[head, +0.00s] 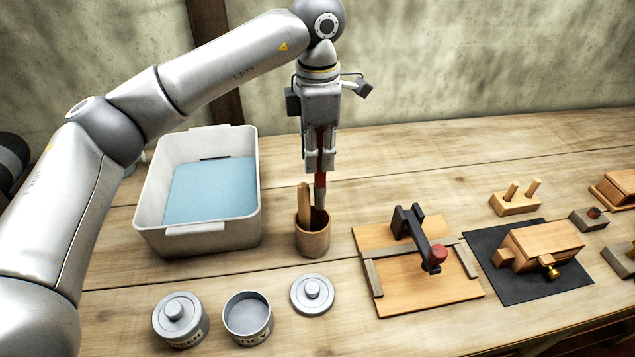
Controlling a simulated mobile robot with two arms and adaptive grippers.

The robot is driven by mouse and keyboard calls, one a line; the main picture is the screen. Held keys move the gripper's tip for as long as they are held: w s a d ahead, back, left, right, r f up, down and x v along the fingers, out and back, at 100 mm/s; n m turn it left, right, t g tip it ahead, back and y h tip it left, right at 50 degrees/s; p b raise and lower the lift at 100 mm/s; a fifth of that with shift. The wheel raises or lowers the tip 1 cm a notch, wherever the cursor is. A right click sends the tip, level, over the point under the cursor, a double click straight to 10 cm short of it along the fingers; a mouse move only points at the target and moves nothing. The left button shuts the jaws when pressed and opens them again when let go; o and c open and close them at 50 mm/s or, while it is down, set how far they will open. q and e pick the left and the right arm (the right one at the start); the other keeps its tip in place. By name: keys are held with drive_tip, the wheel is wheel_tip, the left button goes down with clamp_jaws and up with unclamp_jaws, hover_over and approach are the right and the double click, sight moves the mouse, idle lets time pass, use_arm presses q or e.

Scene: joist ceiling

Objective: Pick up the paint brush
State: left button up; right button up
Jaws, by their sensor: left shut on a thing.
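The paint brush (320,182) has a dark red handle and a grey lower part, and is upright. My left gripper (319,168) points straight down and is shut on its handle. The brush's lower end is at the mouth of a wooden cup (313,243); I cannot tell whether its tip is inside or just behind the rim. A light wooden stick (304,203) stands in the cup, just left of the brush. My right gripper is not in view.
A white tub (200,237) with a blue inside stands left of the cup. In front are a lidded tin (181,322), an open tin (247,320) and a loose lid (312,294). A wooden board (400,298) with a black clamp and a dark mat (508,288) lie right. The table behind is clear.

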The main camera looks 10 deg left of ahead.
use_arm(q)
wheel_tip(320, 180, up, 16)
drive_tip(key=shift+f+b, duration=0.25)
drive_tip(key=shift+b, duration=0.1)
drive_tip(key=o, duration=0.4)
drive_tip(key=shift+c, duration=0.2)
clamp_jaws()
